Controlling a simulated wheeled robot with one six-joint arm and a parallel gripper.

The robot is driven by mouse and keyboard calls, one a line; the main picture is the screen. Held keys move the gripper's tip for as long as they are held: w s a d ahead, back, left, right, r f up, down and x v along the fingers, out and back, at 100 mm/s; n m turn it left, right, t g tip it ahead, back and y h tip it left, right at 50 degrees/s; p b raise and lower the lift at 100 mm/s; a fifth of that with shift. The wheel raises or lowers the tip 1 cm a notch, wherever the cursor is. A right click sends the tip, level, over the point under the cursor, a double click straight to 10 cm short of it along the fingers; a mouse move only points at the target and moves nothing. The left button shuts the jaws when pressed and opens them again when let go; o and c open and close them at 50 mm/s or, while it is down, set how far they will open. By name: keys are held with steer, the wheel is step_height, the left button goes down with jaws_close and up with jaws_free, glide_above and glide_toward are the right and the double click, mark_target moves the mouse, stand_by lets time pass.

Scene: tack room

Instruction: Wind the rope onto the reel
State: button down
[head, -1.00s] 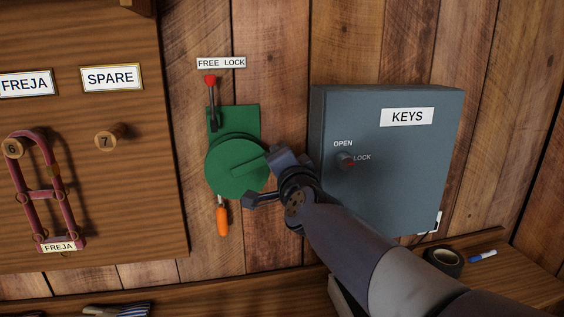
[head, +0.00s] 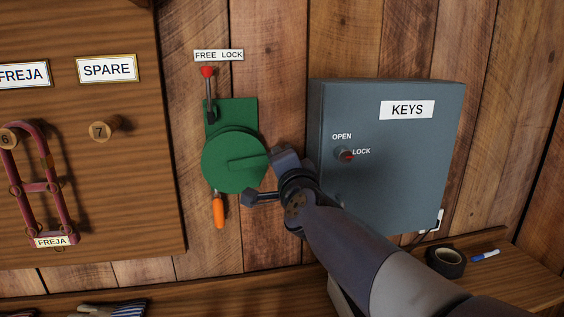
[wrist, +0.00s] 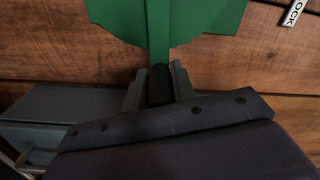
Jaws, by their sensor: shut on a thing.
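The green reel (head: 225,172) is mounted on the wooden wall, with a crank arm across its face pointing right. My gripper (head: 277,156) is at the crank's outer end. In the wrist view my gripper (wrist: 158,86) is shut on the dark crank handle (wrist: 159,92) at the end of the green crank arm (wrist: 158,40). A lever with a red knob (head: 207,72) stands up above the reel, under the word FREE on the label (head: 218,55). A short bit of pale rope (head: 216,192) hangs below the reel, with an orange end piece (head: 219,211). Rope inside the reel is hidden.
A grey key cabinet (head: 390,170) with a red-tipped knob stands close right of the reel, beside my arm. A peg board (head: 100,200) with a red halter (head: 50,187) is at left. Black tape (head: 445,261) and a blue marker (head: 485,255) lie on the shelf below.

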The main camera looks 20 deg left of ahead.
steer(key=c, duration=1.5)
jaws_free()
steer(key=shift+a+f, duration=0.1)
steer(key=shift+f, duration=0.2)
steer(key=shift+c, duration=0.2)
steer(key=o, duration=0.3)
steer(key=shift+r, duration=0.15)
steer(key=shift+o, duration=0.2)
steer(key=shift+s, duration=0.2)
steer(key=v, duration=1)
steer(key=shift+s+d, duration=0.2)
steer(key=shift+d, duration=0.05)
steer(key=shift+w, duration=0.1)
steer(key=x, duration=1)
steer(key=shift+w+a+r, duration=0.15)
steer(key=shift+w+a, duration=0.1)
steer(key=shift+w, duration=0.05)
steer(key=shift+d, duration=0.1)
